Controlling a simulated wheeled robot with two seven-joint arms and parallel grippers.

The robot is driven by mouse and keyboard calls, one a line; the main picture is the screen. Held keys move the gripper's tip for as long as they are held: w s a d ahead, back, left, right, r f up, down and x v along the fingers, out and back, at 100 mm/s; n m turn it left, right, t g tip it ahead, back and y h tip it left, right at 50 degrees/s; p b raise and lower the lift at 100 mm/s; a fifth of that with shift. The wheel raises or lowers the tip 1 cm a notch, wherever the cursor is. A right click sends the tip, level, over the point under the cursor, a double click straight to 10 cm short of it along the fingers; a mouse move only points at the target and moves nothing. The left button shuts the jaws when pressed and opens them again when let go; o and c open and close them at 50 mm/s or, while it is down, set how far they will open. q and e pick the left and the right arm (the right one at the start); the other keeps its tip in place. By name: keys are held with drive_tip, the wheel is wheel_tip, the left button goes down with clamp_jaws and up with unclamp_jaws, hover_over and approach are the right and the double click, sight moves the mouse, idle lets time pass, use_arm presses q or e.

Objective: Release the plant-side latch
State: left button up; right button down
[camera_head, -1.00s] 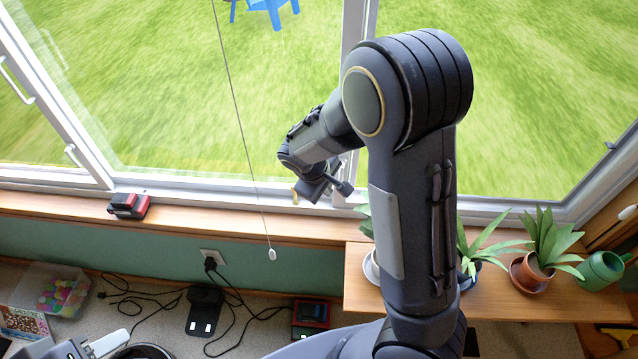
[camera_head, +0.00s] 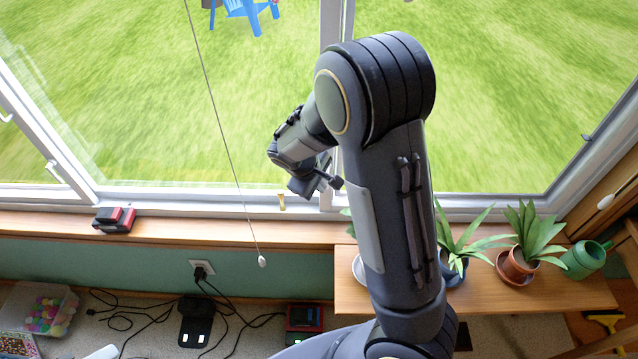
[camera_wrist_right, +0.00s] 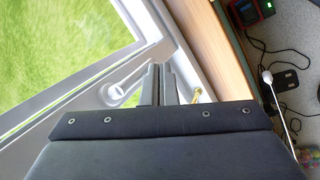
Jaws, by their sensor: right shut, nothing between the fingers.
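My right gripper (camera_head: 318,186) is at the foot of the white window post, just above the sill, partly hidden by its own wrist in the head view. In the right wrist view its fingers (camera_wrist_right: 158,86) are closed together and empty. A white latch lever with a rounded base (camera_wrist_right: 110,93) lies on the window frame just left of the fingers in that view; I cannot tell whether they touch. A small brass-coloured piece (camera_wrist_right: 196,94) is right of the fingers, and it also shows in the head view (camera_head: 282,201). My left gripper is out of view.
Potted plants (camera_head: 520,245) and a green watering can (camera_head: 586,259) stand on the wooden shelf (camera_head: 500,295) at right. A red-black battery (camera_head: 115,219) sits on the sill at left. A pull cord (camera_head: 225,130) hangs left of my gripper. Cables lie on the floor.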

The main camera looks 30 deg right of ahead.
drive_tip(key=shift+s+d+f+g+h, duration=0.15)
drive_tip(key=shift+g+h, duration=0.25)
drive_tip(key=shift+h, duration=0.3)
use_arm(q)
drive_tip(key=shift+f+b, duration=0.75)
use_arm(e)
drive_tip(key=d+n+g+h, duration=0.1)
drive_tip(key=h, duration=0.3)
drive_tip(key=s+n+g+h, duration=0.1)
drive_tip(key=g+h, duration=0.1)
drive_tip(key=h, duration=0.2)
drive_tip(key=d+n+g+h, duration=0.1)
drive_tip(key=g+h, duration=0.1)
drive_tip(key=h, duration=0.2)
drive_tip(key=shift+s+d+r+n+h, duration=0.25)
drive_tip(key=shift+d+n+h, duration=0.05)
drive_tip(key=shift+d+h, duration=0.1)
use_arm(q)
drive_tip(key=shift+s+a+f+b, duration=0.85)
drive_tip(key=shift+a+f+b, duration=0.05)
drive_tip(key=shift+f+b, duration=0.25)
use_arm(e)
drive_tip(key=s+v, duration=0.2)
drive_tip(key=v, duration=1)
drive_tip(key=shift+s+a+f, duration=0.15)
drive_tip(key=shift+s+a, duration=0.1)
drive_tip(key=shift+s, duration=0.25)
